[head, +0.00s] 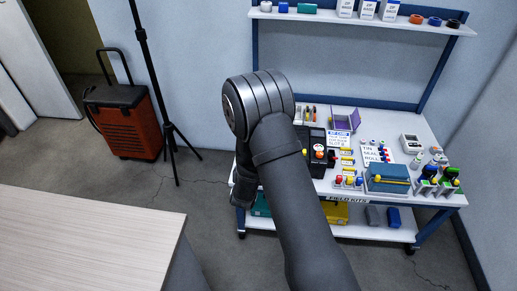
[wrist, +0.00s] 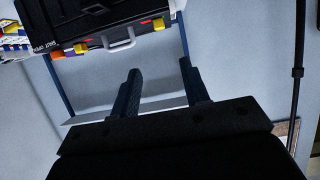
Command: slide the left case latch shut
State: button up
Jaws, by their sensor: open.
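A black case (wrist: 100,22) hangs into the top of the wrist view, with a grey handle (wrist: 121,43) on its near side. One yellow latch (wrist: 81,48) is left of the handle and another yellow latch (wrist: 158,24) is right of it, each beside a red patch. I cannot tell how either latch is set. My gripper (wrist: 160,67) is open and empty, its two dark fingers pointing toward the case and apart from it. In the head view the black case (head: 318,151) is partly hidden by my arm, and the fingers cannot be made out.
The white bench (head: 407,122) holds a teal box (head: 387,178), a purple open box (head: 346,118), a white meter (head: 411,143) and small bottles right of the case. A shelf (head: 365,17) runs above. A wooden table (head: 80,235) stands at the near left.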

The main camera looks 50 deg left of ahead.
jog(key=x, duration=1.7)
